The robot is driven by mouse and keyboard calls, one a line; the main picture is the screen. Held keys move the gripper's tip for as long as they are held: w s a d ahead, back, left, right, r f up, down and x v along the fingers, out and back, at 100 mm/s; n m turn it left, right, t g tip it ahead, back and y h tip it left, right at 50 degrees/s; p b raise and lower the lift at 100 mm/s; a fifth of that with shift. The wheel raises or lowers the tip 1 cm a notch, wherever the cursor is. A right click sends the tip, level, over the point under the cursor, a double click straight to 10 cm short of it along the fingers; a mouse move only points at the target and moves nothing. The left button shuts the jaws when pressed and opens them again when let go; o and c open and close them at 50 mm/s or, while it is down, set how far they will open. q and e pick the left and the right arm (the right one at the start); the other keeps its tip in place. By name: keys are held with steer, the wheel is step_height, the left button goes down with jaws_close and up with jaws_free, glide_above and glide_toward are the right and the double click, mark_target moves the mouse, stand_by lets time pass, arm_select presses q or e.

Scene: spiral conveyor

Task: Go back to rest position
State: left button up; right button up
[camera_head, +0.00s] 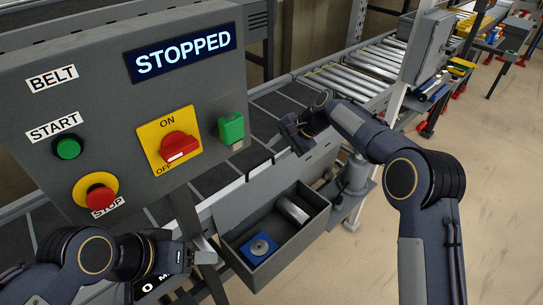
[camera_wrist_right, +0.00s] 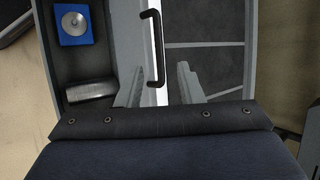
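My right gripper (camera_head: 293,143) hangs over the belt edge, just behind the open grey bin (camera_head: 290,247). In the right wrist view its two fingers (camera_wrist_right: 158,84) are apart with nothing clasped between them. A black handle (camera_wrist_right: 154,48) on a pale panel lies ahead of the fingers; I cannot tell how far below them. My left gripper (camera_head: 201,252) is at the lower left, below the control panel (camera_head: 105,125) and left of the bin. Its fingers are too small and overlapped to read.
The panel display (camera_head: 181,53) reads STOPPED. It carries a red rotary switch (camera_head: 180,147), green start button (camera_head: 68,148) and red stop button (camera_head: 101,198). The bin holds a blue block (camera_head: 260,248) and a metal cylinder (camera_head: 293,210). Open floor (camera_head: 495,190) lies right.

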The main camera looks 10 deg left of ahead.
stand_by(0.4)
steer(key=s+d+r+n+t, duration=0.1)
steer(key=s+d+r, duration=0.3)
steer(key=d, duration=0.3)
steer(key=s+d+r+t+h, duration=0.1)
steer(key=s+d+r, duration=0.3)
steer(key=d, duration=0.3)
steer(key=s+d+r+n+t, duration=0.1)
steer(key=s+d+r, duration=0.3)
steer(key=d, duration=0.4)
steer(key=s+d+t+h+b, duration=0.1)
steer(key=s+d, duration=0.2)
steer(key=s, duration=0.3)
steer(key=s+d+t, duration=0.1)
steer(key=s+d, duration=0.3)
steer(key=s, duration=0.2)
steer(key=s+d+f+n+h, duration=0.1)
steer(key=s+f, duration=0.3)
steer(key=s, duration=0.3)
steer(key=s+d+f+n+h, duration=0.1)
steer(key=s+f, duration=0.3)
steer(key=s, duration=0.3)
steer(key=shift+d+t, duration=0.25)
steer(key=shift+t, duration=0.15)
